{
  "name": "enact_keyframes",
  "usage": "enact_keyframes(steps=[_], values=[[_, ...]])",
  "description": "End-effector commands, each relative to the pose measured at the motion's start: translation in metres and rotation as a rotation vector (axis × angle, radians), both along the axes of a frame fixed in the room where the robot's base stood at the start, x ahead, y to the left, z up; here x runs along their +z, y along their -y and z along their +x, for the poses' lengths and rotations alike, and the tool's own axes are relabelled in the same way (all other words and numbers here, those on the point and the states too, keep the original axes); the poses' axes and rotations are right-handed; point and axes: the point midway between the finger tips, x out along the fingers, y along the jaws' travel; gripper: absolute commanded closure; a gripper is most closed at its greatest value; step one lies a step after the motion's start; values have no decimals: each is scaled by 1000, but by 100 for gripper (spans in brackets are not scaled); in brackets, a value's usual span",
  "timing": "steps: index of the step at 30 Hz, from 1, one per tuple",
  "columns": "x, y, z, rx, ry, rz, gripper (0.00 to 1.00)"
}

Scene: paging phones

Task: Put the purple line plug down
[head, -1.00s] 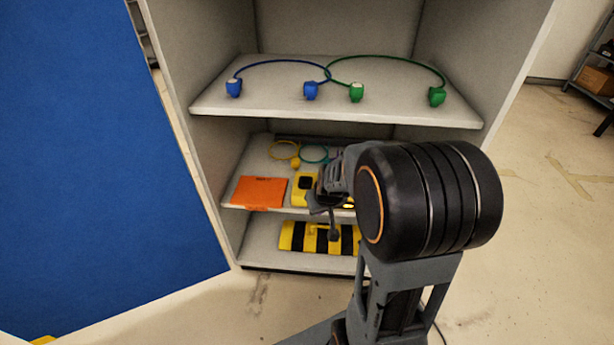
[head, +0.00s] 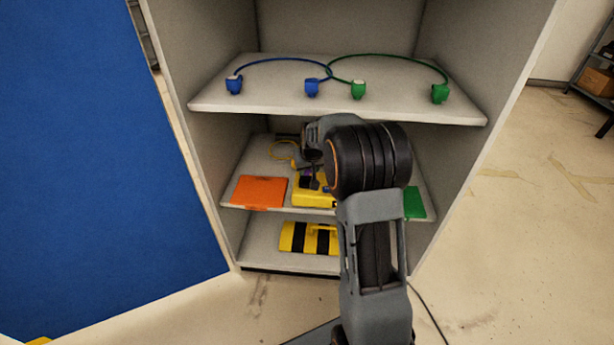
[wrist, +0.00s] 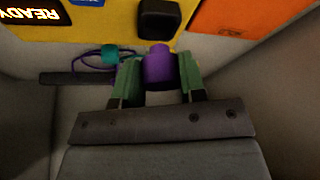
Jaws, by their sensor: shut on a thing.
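The purple line plug (wrist: 160,68) is between the green-sided fingers of my gripper (wrist: 159,78) in the wrist view. My gripper is shut on it. A purple cord (wrist: 85,60) lies to its left, near a teal plug (wrist: 109,53). In the head view, my arm reaches into the middle shelf. A small purple patch (head: 308,172) shows under the wrist, just above the yellow phone unit (head: 314,195). In the wrist view the yellow unit (wrist: 110,25) has a lit READY display. I cannot tell whether the plug touches anything below it.
An orange panel (head: 259,191) lies left of the yellow unit and a green panel (head: 414,203) to the right. The upper shelf (head: 330,110) holds blue and green corded plugs. A black-and-yellow striped block (head: 300,237) sits on the lower shelf. Cabinet walls close in both sides.

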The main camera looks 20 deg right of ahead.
Motion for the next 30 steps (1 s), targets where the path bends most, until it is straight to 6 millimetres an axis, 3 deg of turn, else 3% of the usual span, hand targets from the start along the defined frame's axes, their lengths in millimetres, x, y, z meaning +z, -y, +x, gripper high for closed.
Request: enact_keyframes(steps=[2, 10, 25, 26, 30], values=[[-1, 0, 5, 1, 0, 0, 86], [-36, 0, 5, 0, -1, 0, 86], [-42, 1, 5, 0, 0, 0, 86], [-41, 1, 6, 1, 0, 0, 60], [-41, 1, 5, 1, 1, -1, 47]])
